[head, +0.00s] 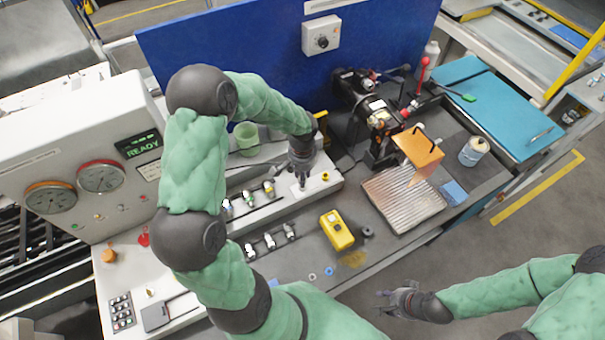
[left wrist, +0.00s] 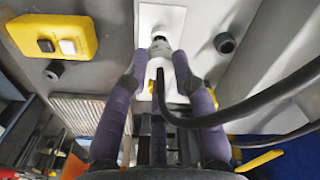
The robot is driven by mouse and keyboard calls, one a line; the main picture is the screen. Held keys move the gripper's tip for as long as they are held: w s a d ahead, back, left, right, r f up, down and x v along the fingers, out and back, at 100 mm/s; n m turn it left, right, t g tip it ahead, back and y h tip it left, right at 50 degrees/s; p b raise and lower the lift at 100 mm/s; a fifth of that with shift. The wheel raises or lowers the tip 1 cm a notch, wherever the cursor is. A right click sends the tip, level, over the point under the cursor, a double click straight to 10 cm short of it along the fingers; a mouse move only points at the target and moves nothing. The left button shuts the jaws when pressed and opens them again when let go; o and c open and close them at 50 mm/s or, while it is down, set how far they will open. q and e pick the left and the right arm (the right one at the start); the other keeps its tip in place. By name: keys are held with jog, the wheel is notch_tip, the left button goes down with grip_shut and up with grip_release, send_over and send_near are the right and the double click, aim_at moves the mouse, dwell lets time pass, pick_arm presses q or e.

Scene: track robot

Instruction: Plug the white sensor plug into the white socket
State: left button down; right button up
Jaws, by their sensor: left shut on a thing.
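My left gripper (head: 302,182) points down over a white plate (head: 318,186) on the bench. In the left wrist view, its purple fingers (left wrist: 160,62) are shut on the white plug (left wrist: 160,50), with a black cable (left wrist: 210,118) curving off to the right. The plug's far end is at or very close to the white plate (left wrist: 152,16). The white socket is hidden behind the plug and fingers, so I cannot tell whether the plug is seated. My right gripper (head: 388,299) is open and empty, off the bench's front edge.
Several connectors (head: 269,189) stand in a row left of the plate. A yellow box (head: 337,230) with buttons lies in front. A ridged metal plate (head: 404,198) and black machine (head: 365,110) are to the right. A blue panel (head: 230,50) rises behind.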

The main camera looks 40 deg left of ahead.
pick_arm(q)
jog(key=shift+f+b, duration=0.9)
jog(key=shift+f, duration=0.25)
jog(key=c, duration=0.9)
grip_release()
jog(key=shift+r, duration=0.1)
notch_tip(320, 180, up, 12)
jog(key=shift+f, duration=0.1)
jog(key=shift+s+d, duration=0.1)
